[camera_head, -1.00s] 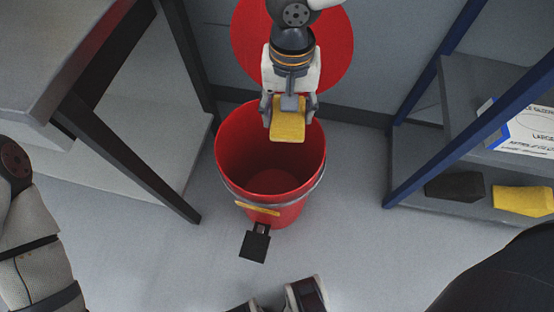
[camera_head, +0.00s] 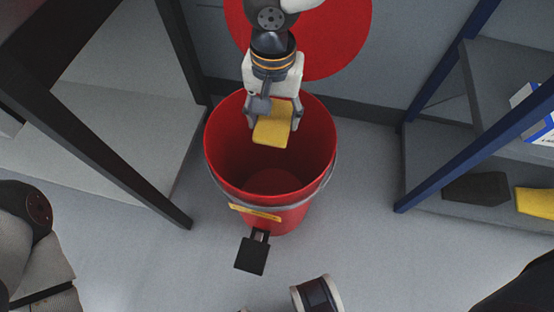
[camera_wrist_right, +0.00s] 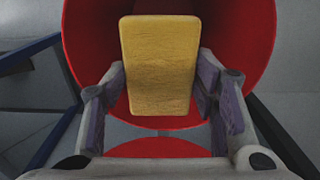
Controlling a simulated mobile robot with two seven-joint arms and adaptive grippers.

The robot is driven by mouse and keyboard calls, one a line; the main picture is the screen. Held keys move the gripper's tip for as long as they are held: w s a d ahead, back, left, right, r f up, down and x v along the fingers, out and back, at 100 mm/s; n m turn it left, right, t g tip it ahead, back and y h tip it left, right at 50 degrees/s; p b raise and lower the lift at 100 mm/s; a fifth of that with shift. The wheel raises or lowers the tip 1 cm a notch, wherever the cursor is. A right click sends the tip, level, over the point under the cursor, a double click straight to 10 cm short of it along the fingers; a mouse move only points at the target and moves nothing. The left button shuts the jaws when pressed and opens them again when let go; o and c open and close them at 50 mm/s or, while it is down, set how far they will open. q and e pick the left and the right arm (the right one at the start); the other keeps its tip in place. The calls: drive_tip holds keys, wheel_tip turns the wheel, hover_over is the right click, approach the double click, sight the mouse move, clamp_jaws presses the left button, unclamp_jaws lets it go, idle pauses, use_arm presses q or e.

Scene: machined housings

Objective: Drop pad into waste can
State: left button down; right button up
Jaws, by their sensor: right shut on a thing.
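A yellow pad (camera_head: 273,126) is held between the fingers of my right gripper (camera_head: 272,120), over the mouth of the red waste can (camera_head: 222,176). In the right wrist view the pad (camera_wrist_right: 160,65) stands between the two fingers, with the red can (camera_wrist_right: 252,45) behind and around it. The right gripper (camera_wrist_right: 160,95) is shut on the pad. The can is open at the top, and the part of its inside that shows looks empty. My left arm shows at the lower left, but its gripper is out of view.
A dark-legged table (camera_head: 130,150) stands left of the can. A blue-post shelf (camera_head: 450,125) at right holds a dark block (camera_head: 476,188), a yellow block (camera_head: 537,202) and a white-and-blue box (camera_head: 540,112). A red lid-like disc (camera_head: 340,40) is behind the arm.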

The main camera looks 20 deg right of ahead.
drive_tip(key=o, duration=1.2)
wheel_tip(320, 180, up, 12)
